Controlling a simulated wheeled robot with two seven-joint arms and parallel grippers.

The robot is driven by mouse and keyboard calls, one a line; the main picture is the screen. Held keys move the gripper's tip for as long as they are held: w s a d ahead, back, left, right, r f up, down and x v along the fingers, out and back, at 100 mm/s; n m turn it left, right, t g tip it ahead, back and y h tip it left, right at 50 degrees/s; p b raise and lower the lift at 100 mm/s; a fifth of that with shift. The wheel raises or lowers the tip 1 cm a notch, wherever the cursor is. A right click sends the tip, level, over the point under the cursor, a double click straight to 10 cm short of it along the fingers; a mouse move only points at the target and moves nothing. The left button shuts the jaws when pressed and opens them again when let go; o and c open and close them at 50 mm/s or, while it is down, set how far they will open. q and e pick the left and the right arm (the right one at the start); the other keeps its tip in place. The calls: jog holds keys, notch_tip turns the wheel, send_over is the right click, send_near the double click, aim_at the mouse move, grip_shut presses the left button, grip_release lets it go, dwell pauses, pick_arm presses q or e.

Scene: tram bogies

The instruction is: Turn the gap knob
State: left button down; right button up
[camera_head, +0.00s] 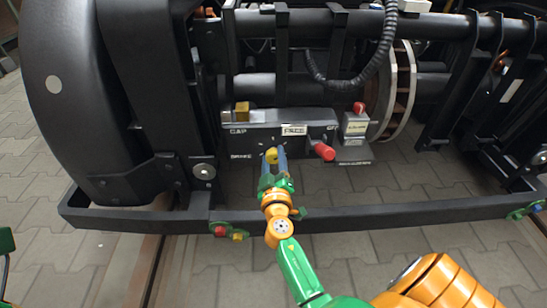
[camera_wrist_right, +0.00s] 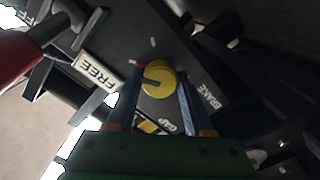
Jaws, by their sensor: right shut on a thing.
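The gap knob (camera_head: 271,155) is a round yellow knob on the front of a dark control box (camera_head: 262,118) hung on the bogie. In the right wrist view the gap knob (camera_wrist_right: 158,72) shows face-on, with a dark line running from near its middle to its edge. My right gripper (camera_head: 275,158) has one blue finger on each side of the knob and is shut on it. The fingers also show in the right wrist view (camera_wrist_right: 160,90). My left gripper is not in view.
A red-ended handle (camera_head: 324,151) sticks out just right of the knob, beside a FREE label (camera_head: 294,130). A small grey box with a red knob (camera_head: 359,108) stands further right. A black bar (camera_head: 370,216) crosses low in front, under my right arm.

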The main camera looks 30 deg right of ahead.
grip_shut()
